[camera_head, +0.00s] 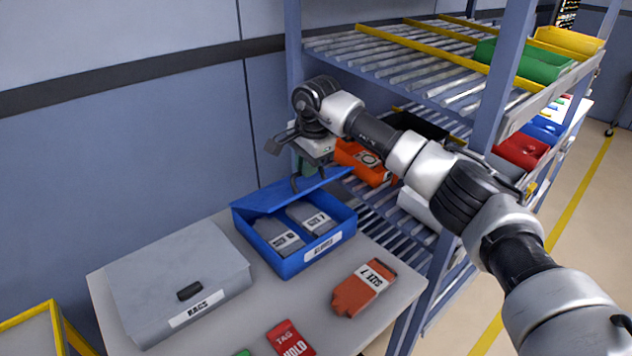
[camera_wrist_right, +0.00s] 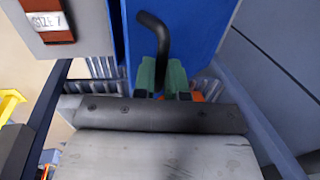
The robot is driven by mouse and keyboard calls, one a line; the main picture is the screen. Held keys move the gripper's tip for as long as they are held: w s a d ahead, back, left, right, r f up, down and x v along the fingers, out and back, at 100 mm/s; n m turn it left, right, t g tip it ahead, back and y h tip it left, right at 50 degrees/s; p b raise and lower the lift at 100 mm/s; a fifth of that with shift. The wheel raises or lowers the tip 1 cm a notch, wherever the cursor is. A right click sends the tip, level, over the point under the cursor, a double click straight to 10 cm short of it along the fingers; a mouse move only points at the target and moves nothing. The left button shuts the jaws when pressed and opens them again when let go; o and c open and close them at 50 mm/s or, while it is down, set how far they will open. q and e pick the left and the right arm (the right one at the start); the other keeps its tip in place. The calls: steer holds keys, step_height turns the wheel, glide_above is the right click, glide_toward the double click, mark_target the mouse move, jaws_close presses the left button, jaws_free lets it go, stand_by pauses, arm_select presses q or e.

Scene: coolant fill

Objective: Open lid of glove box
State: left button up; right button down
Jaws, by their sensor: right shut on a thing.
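The blue glove box (camera_head: 318,257), labelled GLOVES, stands on the grey table. Its blue lid (camera_head: 275,196) is raised and tilted over the back of the box, and two grey glove packs (camera_head: 283,238) show inside. My right gripper (camera_head: 303,170) is above the lid, with its green fingertips (camera_wrist_right: 161,76) shut on the lid's bent black handle (camera_wrist_right: 154,38). The handle also shows in the head view (camera_head: 294,184). The lid (camera_wrist_right: 200,30) fills the upper middle of the wrist view. The lid's hinge is hidden. My left gripper is in neither view.
A closed grey RAGS box (camera_head: 180,275) stands to the left of the glove box. A rust-coloured SIZE 7 glove pack (camera_head: 362,288) and a red HOLD tag (camera_head: 290,338) lie in front. A roller shelf (camera_head: 430,60) with bins rises close behind and right.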

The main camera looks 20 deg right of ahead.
steer(key=shift+w+a+r+p, duration=0.2)
steer(key=shift+w+a+r, duration=0.05)
steer(key=shift+w+r, duration=0.25)
steer(key=shift+w+a+r+p, duration=0.2)
steer(key=shift+w+r, duration=0.2)
steer(key=shift+w, duration=0.15)
steer(key=c, duration=1.6)
jaws_free()
steer(key=shift+o, duration=1.3)
steer(key=shift+w+a+f, duration=0.1)
steer(key=shift+w+f, duration=0.05)
steer(key=shift+o, duration=0.9)
steer(key=shift+w+a+f, duration=0.1)
steer(key=shift+w, duration=0.25)
steer(key=shift+s+r, duration=0.2)
steer(key=shift+r, duration=0.05)
steer(key=b+v, duration=0.2)
steer(key=v, duration=0.8)
steer(key=shift+r, duration=0.25)
